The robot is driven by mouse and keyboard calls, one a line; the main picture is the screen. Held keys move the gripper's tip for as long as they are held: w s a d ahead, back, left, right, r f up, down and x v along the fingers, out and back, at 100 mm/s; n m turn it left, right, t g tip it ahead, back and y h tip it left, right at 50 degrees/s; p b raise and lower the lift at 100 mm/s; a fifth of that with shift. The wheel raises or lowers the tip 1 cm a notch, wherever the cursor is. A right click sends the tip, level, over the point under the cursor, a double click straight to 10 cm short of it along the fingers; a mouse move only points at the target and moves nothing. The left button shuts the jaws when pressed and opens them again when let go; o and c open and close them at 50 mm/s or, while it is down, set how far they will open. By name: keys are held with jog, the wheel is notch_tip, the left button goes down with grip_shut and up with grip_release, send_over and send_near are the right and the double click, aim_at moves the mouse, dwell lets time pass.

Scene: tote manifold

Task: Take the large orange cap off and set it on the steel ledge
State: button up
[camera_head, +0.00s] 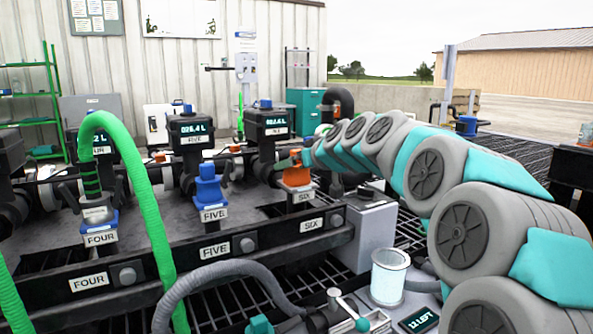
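The large orange cap (297,178) sits on the port labelled SIX, right of centre. My gripper (291,160) is at the top of this cap, reaching in from the right, and overlaps the cap's upper part in the picture. The fingers are small and partly hidden, so I cannot tell whether they are closed on it. A grey steel surface (421,280) at lower right may be the steel ledge; I cannot tell for sure.
A blue cap (208,188) stands on port FIVE, left of the orange cap. A green hose (150,205) arches to port FOUR. A clear cylinder (389,277) and a small display (419,321) occupy the lower-right surface. A grey box (368,233) stands beside the manifold.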

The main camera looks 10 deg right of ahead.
jog(key=shift+w+a+f, duration=0.1)
jog(key=shift+w, duration=0.1)
jog(key=c, duration=1.3)
